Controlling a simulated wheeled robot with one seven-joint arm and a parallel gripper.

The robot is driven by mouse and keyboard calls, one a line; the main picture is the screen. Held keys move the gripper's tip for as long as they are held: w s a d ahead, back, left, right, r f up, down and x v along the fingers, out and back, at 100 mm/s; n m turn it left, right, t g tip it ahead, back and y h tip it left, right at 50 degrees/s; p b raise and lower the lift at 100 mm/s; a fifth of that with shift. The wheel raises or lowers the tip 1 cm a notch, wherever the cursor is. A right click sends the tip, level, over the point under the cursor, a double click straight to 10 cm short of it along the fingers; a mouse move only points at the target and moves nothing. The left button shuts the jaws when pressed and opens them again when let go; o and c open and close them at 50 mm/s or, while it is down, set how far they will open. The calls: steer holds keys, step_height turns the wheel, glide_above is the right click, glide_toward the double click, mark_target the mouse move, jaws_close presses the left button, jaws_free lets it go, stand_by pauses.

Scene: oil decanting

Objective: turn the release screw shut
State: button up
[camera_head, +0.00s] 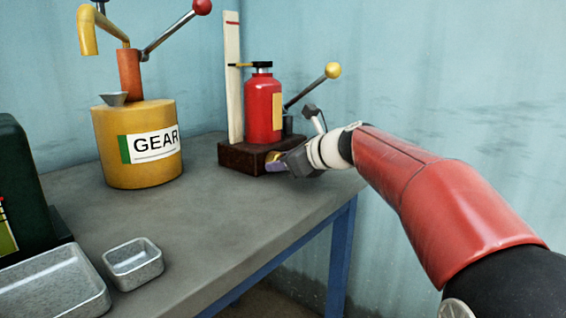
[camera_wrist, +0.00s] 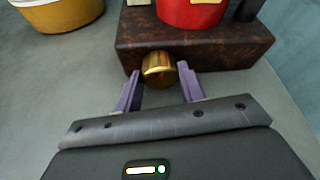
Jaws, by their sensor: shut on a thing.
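The release screw (camera_wrist: 159,70) is a round brass knob on the front face of the dark brown base block (camera_wrist: 245,50). In the wrist view my gripper (camera_wrist: 160,80) has its two purple fingers on either side of the knob, shut on it. In the head view my gripper (camera_head: 277,163) reaches the front of the base block (camera_head: 232,157), and the knob is mostly hidden by the fingers. A red bottle-shaped jack (camera_head: 263,105) with a black cap stands upright on the block.
A lever with a yellow ball (camera_head: 332,70) slants up behind the jack, above my wrist. A white upright scale (camera_head: 234,80) stands left of the jack. A yellow GEAR drum (camera_head: 135,150) with a pump stands further left. Metal trays (camera_head: 133,264) lie at the front left. The table's middle is clear.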

stand_by(0.3)
steer(key=o, duration=1)
steer(key=v, duration=0.7)
steer(key=shift+s+d+r, duration=0.15)
steer(key=shift+s+d, duration=0.05)
steer(key=shift+s+d, duration=0.1)
